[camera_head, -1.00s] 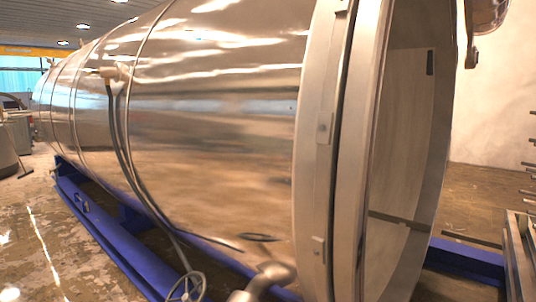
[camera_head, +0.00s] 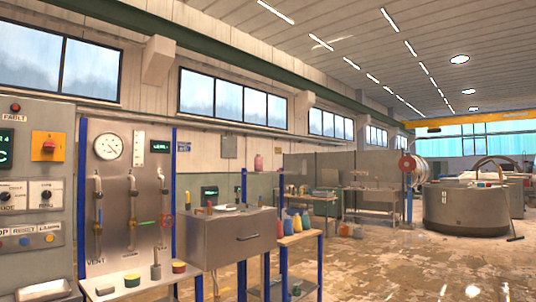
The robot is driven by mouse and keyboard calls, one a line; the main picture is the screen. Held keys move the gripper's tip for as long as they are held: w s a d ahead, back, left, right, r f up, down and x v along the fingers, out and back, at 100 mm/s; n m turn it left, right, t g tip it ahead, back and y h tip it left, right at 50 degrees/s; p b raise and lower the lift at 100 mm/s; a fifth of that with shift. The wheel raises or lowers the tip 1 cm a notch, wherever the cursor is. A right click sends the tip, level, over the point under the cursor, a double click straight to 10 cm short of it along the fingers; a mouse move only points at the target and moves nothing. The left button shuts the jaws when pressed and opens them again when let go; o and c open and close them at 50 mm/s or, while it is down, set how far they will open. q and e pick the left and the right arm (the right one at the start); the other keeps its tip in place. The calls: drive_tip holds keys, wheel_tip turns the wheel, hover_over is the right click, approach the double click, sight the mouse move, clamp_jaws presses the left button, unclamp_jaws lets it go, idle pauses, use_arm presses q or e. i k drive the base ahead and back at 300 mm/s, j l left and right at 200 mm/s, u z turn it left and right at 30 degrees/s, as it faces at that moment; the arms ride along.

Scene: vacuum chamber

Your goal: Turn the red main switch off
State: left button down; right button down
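The red main switch (camera_head: 48,146) is a red rotary knob on a yellow square plate. It is on the upper right of the grey control cabinet (camera_head: 62,118) at the left edge of the head view. I cannot tell its on or off position at this size. Neither of my grippers shows in the head view.
Beside the cabinet stands a gauge panel (camera_head: 125,185) with valves and blue posts. A grey box with a drawer (camera_head: 237,238) and a small bench with bottles (camera_head: 300,238) stand to its right. A round grey tank (camera_head: 465,208) is far right. The floor (camera_head: 400,265) at centre right is clear.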

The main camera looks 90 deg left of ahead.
sight(49, 146)
drive_tip(key=u, duration=4.15)
drive_tip(key=i+l+u, duration=0.1)
drive_tip(key=i+l, duration=0.5)
drive_tip(key=i+l+u, duration=0.1)
drive_tip(key=i+l, duration=0.5)
drive_tip(key=l, duration=0.1)
